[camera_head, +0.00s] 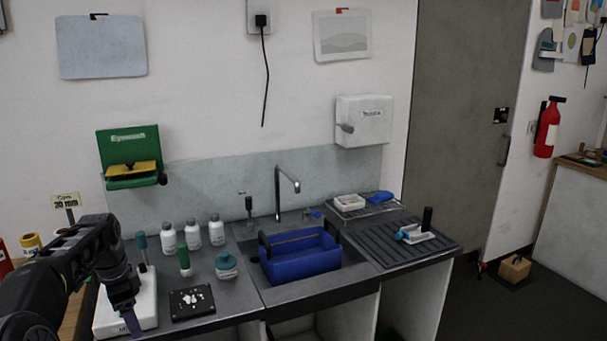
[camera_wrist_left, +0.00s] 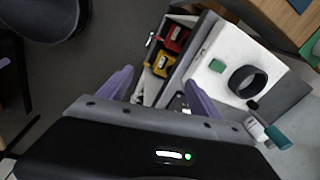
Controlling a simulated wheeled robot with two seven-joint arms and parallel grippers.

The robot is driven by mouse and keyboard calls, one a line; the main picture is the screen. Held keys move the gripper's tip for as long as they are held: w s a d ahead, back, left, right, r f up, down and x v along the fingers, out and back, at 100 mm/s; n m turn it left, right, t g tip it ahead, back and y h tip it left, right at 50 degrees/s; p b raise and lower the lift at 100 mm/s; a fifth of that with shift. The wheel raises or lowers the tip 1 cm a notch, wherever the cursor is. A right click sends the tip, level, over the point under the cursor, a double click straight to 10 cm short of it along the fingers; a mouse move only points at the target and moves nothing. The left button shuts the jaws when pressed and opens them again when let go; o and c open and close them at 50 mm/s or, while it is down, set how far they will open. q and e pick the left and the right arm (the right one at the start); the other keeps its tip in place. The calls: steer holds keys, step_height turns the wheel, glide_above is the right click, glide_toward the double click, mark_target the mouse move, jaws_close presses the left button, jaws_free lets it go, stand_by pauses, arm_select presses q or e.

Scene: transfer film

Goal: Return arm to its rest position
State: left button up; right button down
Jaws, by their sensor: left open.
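My left arm comes in from the left in the head view, and its gripper (camera_head: 132,318) hangs at the front left of the counter, over or in front of a white block (camera_head: 146,298). In the left wrist view the two purple fingers of my left gripper (camera_wrist_left: 160,90) stand wide apart with nothing between them. Behind them show a white surface with a black ring (camera_wrist_left: 247,82) and a box with red and yellow items (camera_wrist_left: 168,52). My right gripper is in neither view.
A blue tub (camera_head: 302,262) sits in the sink below a tap (camera_head: 279,190). White bottles (camera_head: 192,234), a teal-lidded jar (camera_head: 226,264) and a black plate (camera_head: 192,302) stand on the counter. A ribbed drainboard (camera_head: 440,246) lies right. The floor at the right is mostly clear.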

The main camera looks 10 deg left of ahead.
arm_select(q)
steer(key=w+d+f+n+t+h, duration=0.1)
steer(key=w+d+f+n+t, duration=0.15)
steer(key=d+f, duration=0.35)
steer(key=w+d+f+n+t, duration=0.15)
steer(key=d+f+n, duration=0.25)
steer(key=f, duration=0.4)
steer(key=s+d+f+n+g+h, duration=0.15)
steer(key=s+d+f+n, duration=0.4)
steer(key=d+f, duration=0.75)
steer(key=s+d+f+g, duration=0.1)
steer(key=s+d+f, duration=0.2)
steer(key=s, duration=0.7)
steer(key=s+d+f+g+h+b, duration=0.1)
steer(key=s+d+f, duration=0.2)
steer(key=s+d, duration=0.5)
steer(key=s+d+f+g+h+b, duration=0.1)
steer(key=s+d+f, duration=0.3)
steer(key=s, duration=0.8)
steer(key=shift+s+d+g, duration=0.2)
steer(key=shift+d+g, duration=0.15)
steer(key=shift+d, duration=0.3)
